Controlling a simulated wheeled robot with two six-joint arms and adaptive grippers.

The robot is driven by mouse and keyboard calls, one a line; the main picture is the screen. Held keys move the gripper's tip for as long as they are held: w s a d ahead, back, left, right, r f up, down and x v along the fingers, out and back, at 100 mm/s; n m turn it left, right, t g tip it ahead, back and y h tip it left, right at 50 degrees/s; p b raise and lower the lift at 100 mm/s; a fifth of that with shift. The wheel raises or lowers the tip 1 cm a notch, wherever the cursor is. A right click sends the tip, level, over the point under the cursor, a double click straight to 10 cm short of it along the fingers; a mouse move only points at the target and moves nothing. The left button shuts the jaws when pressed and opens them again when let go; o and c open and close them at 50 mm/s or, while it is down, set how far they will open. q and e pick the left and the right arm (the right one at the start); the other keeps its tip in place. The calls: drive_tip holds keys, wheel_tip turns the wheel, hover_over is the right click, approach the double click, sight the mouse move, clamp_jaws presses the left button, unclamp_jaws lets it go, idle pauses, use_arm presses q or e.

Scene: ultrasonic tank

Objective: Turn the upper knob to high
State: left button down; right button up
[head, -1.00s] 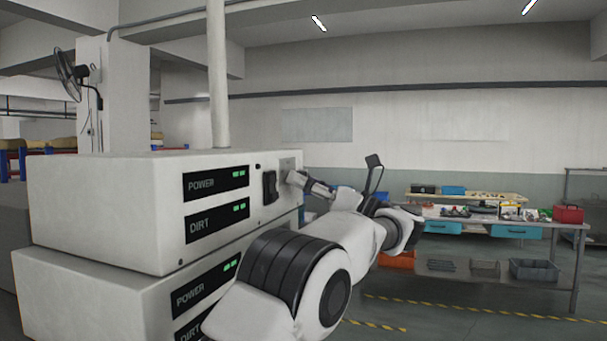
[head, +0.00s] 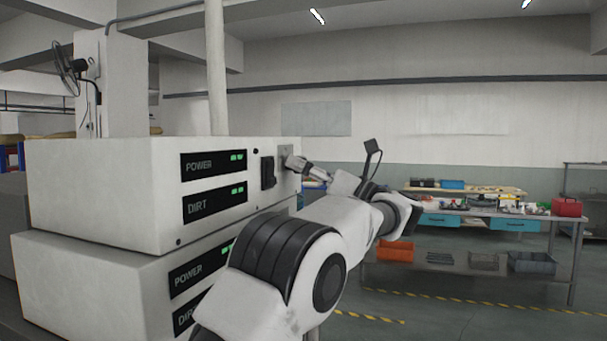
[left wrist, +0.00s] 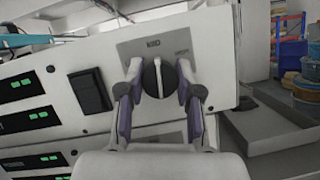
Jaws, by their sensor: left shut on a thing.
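The upper unit of the white machine (head: 100,190) has a grey knob plate (head: 285,152) at the right end of its front. In the left wrist view the black round knob (left wrist: 153,80) has a white pointer line directed up the picture, near the label MED. The label HIGH lies to its right. My left gripper (left wrist: 157,76) has one finger on each side of the knob and is shut on it. In the head view my left gripper (head: 293,162) reaches the plate, and its fingers hide the knob. My right gripper is in neither view.
A black rocker switch (head: 268,172) sits left of the knob plate, beside the POWER and DIRT displays (head: 213,164). A second white unit (head: 90,290) is below. A workbench (head: 480,208) with bins stands further back on the right, with open floor before it.

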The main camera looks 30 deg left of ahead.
use_arm(q)
drive_tip(key=m+t+b, duration=0.2)
drive_tip(key=m, duration=0.1)
drive_tip(key=shift+s+f+b, duration=0.1)
drive_tip(key=shift+f+b, duration=0.2)
drive_tip(key=shift+b, duration=0.05)
drive_tip(key=m+t+b, duration=0.1)
drive_tip(key=m, duration=0.1)
drive_tip(key=shift+r+m, duration=0.1)
drive_tip(key=shift+m, duration=0.2)
drive_tip(key=m+t, duration=0.1)
drive_tip(key=m, duration=0.1)
drive_tip(key=shift+r+m+h+b, duration=0.15)
drive_tip(key=shift+m+h+b, duration=0.15)
drive_tip(key=shift+h+b, duration=0.1)
drive_tip(key=m+t, duration=0.1)
drive_tip(key=m, duration=0.2)
drive_tip(key=shift+r+h, duration=0.15)
drive_tip(key=shift+h, duration=0.25)
drive_tip(key=shift+m+t+h+p, duration=0.5)
drive_tip(key=shift+m+p, duration=0.2)
drive_tip(key=shift+m, duration=0.7)
drive_tip(key=c, duration=1)
unclamp_jaws()
drive_tip(key=shift+o, duration=1.2)
drive_tip(key=shift+a, duration=0.15)
